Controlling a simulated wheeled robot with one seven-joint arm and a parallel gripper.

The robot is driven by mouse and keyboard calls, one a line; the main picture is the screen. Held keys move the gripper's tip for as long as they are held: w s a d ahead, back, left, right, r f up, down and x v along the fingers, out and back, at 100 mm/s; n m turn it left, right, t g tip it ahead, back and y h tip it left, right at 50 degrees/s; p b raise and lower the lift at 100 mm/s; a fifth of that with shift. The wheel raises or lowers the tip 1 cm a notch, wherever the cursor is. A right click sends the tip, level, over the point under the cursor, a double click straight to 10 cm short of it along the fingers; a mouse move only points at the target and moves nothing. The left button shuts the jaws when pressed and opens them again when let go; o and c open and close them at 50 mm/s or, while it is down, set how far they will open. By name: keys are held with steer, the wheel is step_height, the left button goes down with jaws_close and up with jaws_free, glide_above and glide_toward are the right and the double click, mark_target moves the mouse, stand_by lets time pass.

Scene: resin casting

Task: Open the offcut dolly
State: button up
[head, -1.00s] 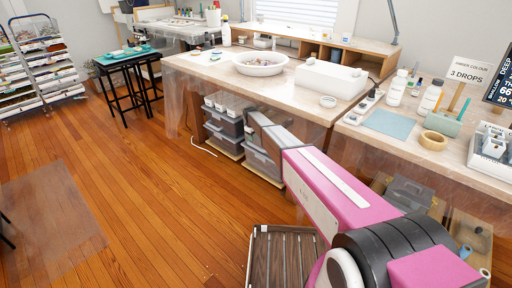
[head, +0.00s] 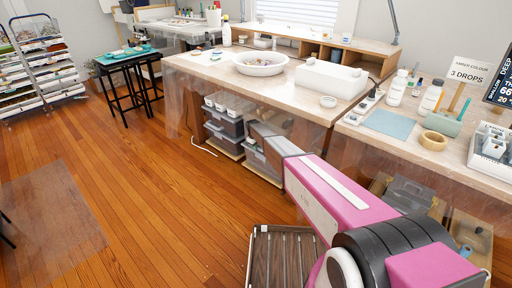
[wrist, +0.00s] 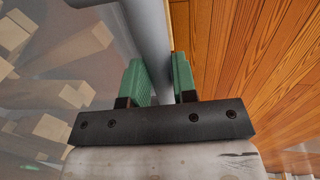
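In the wrist view, my gripper (wrist: 163,82) has two green fingers, one on each side of a smooth grey bar (wrist: 150,28). The bar fills the narrow gap between the pads, and the fingers look closed on it. To the left of the bar is a grey, hazy space holding several pale wood blocks (wrist: 52,128), which look like offcuts; the bar appears to be the offcut dolly's handle. The dolly's outline does not show in full. In the head view, my pink arm covers the gripper and the place where it holds.
Grey storage boxes (head: 224,122) stand on low boards under the worktable (head: 215,72). A slatted tray (head: 262,262) lies on the floor near my arm. The worktable edge overhangs this area. Open wooden floor (head: 150,180) lies to the left.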

jaws_close()
steer(key=s+a, duration=1.5)
steer(key=s, duration=0.4)
steer(key=s+a, duration=1.5)
steer(key=s, duration=0.4)
steer(key=shift+s, duration=0.1)
steer(key=o, duration=0.7)
jaws_free()
steer(key=shift+d, duration=0.1)
steer(key=shift+o, duration=0.2)
step_height(320, 180, up, 11)
steer(key=s+a, duration=0.1)
steer(key=shift+s+a+f, duration=0.15)
steer(key=shift+s, duration=0.2)
